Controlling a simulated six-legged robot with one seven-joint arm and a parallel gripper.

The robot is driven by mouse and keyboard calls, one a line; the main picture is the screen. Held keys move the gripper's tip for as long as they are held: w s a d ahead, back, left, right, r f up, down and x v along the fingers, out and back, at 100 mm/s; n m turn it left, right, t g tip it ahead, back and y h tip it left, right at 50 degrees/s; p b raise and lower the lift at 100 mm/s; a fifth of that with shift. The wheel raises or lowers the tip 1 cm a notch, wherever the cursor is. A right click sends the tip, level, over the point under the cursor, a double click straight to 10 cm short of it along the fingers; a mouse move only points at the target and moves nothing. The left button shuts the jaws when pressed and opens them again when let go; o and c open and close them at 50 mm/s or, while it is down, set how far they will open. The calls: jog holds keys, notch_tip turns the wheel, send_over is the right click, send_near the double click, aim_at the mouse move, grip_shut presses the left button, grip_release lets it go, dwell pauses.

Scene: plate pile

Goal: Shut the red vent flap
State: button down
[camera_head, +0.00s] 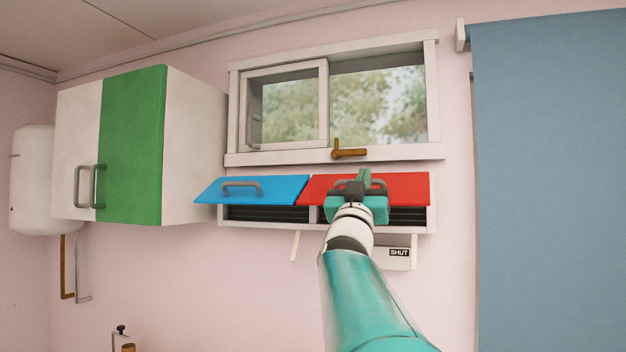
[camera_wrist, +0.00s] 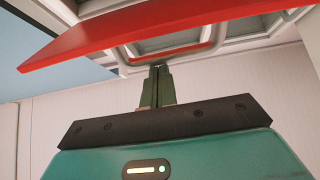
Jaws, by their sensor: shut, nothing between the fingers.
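The red vent flap (camera_head: 405,187) is swung out from the top of the vent on the wall, with dark slats showing below it. In the wrist view the red flap (camera_wrist: 110,42) crosses above my gripper. Its grey handle (camera_wrist: 190,52) is at the fingertips; I cannot tell whether they touch it. My gripper (camera_head: 363,178) is in front of the flap and hides part of it and its handle. In the wrist view the gripper (camera_wrist: 158,72) has its two green fingers together, with nothing between them.
A blue flap (camera_head: 250,190) with a grey handle, also swung out, is to the left. A window (camera_head: 335,153) with a brass latch is above. A SHUT label (camera_head: 399,253) is below. A green-and-white cabinet (camera_head: 133,145) stands left, a blue panel (camera_head: 550,170) right.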

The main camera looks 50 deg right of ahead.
jog(key=shift+f+h, duration=0.3)
jog(key=shift+f, duration=0.15)
